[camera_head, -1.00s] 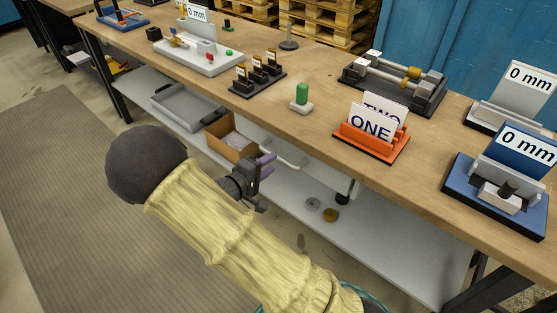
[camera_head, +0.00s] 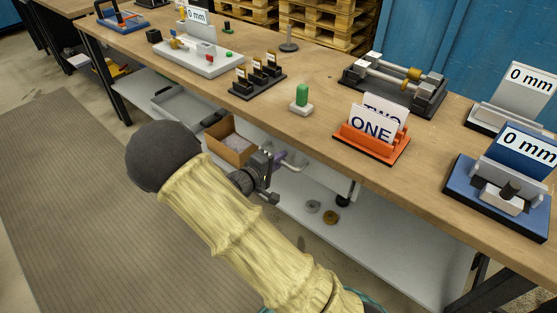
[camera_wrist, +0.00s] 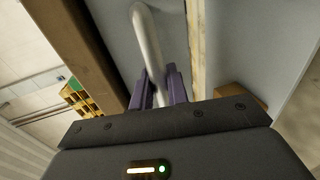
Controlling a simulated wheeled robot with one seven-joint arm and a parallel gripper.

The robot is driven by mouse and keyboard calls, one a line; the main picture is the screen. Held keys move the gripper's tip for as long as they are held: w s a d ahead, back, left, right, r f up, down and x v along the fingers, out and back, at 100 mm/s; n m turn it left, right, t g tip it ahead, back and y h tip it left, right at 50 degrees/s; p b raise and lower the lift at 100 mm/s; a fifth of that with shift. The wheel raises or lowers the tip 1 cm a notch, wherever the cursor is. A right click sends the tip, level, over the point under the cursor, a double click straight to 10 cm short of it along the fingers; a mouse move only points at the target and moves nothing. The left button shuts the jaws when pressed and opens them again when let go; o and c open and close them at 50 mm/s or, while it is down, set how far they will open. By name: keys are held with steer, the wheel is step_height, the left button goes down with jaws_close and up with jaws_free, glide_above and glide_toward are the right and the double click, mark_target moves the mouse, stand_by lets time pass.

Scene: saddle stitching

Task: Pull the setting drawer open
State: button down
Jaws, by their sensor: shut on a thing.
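The setting drawer's handle is a white curved bar (camera_wrist: 148,40), seen in the wrist view running down between the purple fingers. In the head view its bent end (camera_head: 299,165) shows under the table's front edge. My gripper (camera_head: 277,162) is shut on this handle; its fingers also show in the wrist view (camera_wrist: 161,85). A pale grey panel (camera_wrist: 110,25) lies behind the bar in the wrist view. The drawer body is mostly hidden under the tabletop, and I cannot tell how far it is open.
The wooden tabletop (camera_head: 310,125) is above my gripper and carries an orange card holder (camera_head: 371,146) and a green-topped button (camera_head: 301,99). A cardboard box (camera_head: 229,150) is left of my gripper on the lower shelf (camera_head: 375,235). Floor matting (camera_head: 70,200) is clear at left.

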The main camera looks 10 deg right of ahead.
steer(key=shift+s+a, duration=0.1)
steer(key=shift+a, duration=0.05)
steer(key=f+p+v, duration=0.1)
steer(key=f+v, duration=0.1)
steer(key=v, duration=0.9)
steer(key=f+p+v, duration=0.1)
steer(key=f+v, duration=0.1)
steer(key=v, duration=1)
steer(key=shift+s+a+f, duration=0.35)
steer(key=shift+a+f, duration=0.1)
steer(key=c, duration=1.5)
jaws_free()
steer(key=shift+o, duration=0.2)
steer(key=p+v, duration=0.2)
steer(key=v, duration=1.5)
steer(key=shift+a, duration=0.2)
